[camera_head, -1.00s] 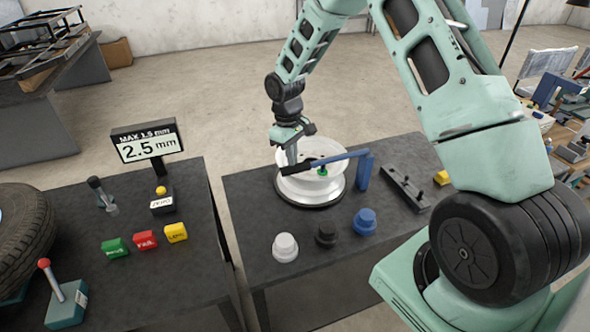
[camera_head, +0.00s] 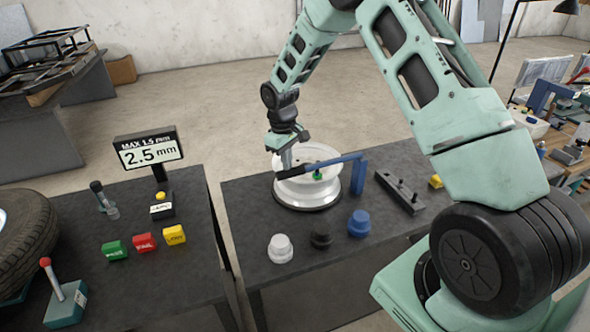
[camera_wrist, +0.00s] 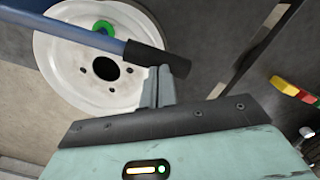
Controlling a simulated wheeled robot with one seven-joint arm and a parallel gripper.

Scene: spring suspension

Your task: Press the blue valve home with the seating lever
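The seating lever (camera_head: 338,160) is a blue bar on an upright blue post, with a black grip (camera_head: 295,172) at its left end. It reaches across a white wheel rim (camera_head: 308,199) on the table; the lever also crosses the rim in the wrist view (camera_wrist: 85,35). A green ring (camera_wrist: 103,26) sits at the rim under the bar; it shows small in the head view (camera_head: 318,175). I cannot make out a blue valve in it. My gripper (camera_head: 287,165) points down at the black grip. In the wrist view its fingers (camera_wrist: 162,80) look closed together, their tips at the grip's edge.
White (camera_head: 280,248), black (camera_head: 321,234) and blue (camera_head: 359,223) stepped knobs stand along the table's front. A dark bar with pegs (camera_head: 400,190) lies at right.

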